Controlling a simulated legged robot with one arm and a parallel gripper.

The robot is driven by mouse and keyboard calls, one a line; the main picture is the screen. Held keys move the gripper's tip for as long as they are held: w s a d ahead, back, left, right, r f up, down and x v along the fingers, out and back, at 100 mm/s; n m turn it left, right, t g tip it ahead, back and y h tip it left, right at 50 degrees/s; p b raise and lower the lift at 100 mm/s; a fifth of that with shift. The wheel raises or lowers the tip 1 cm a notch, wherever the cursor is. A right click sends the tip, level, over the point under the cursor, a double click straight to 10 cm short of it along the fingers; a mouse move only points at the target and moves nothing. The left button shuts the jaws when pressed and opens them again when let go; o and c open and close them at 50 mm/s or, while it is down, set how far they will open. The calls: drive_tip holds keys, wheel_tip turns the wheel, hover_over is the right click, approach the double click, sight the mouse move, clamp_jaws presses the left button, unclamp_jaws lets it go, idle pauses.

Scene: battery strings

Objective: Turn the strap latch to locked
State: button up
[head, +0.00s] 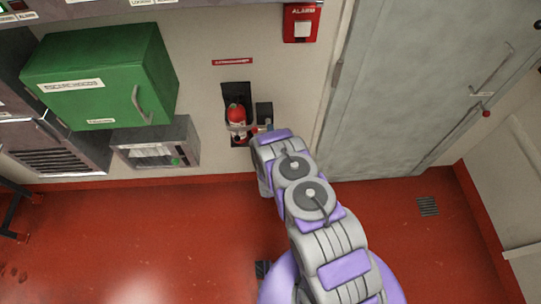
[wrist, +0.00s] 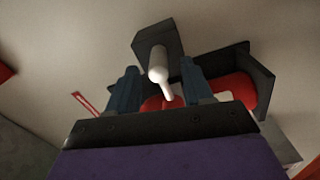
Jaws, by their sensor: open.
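The strap latch is a small dark box (head: 264,111) on the wall, just right of the red fire extinguisher (head: 236,114) in its dark bracket. My gripper (wrist: 159,67) is open, with one dark finger on each side of the lever. I see no clear contact between the fingers and the lever. The extinguisher (wrist: 232,88) shows behind the right finger. In the head view my arm hides most of the gripper.
A green cabinet (head: 98,75) and a grey unit (head: 155,145) stand left of the extinguisher. A red alarm box (head: 301,23) is above right, beside a grey door (head: 415,85). The red floor (head: 150,230) is mostly clear.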

drive_tip(key=s+p, duration=0.5)
drive_tip(key=s, duration=0.8)
drive_tip(key=shift+a, duration=0.2)
idle(0.4)
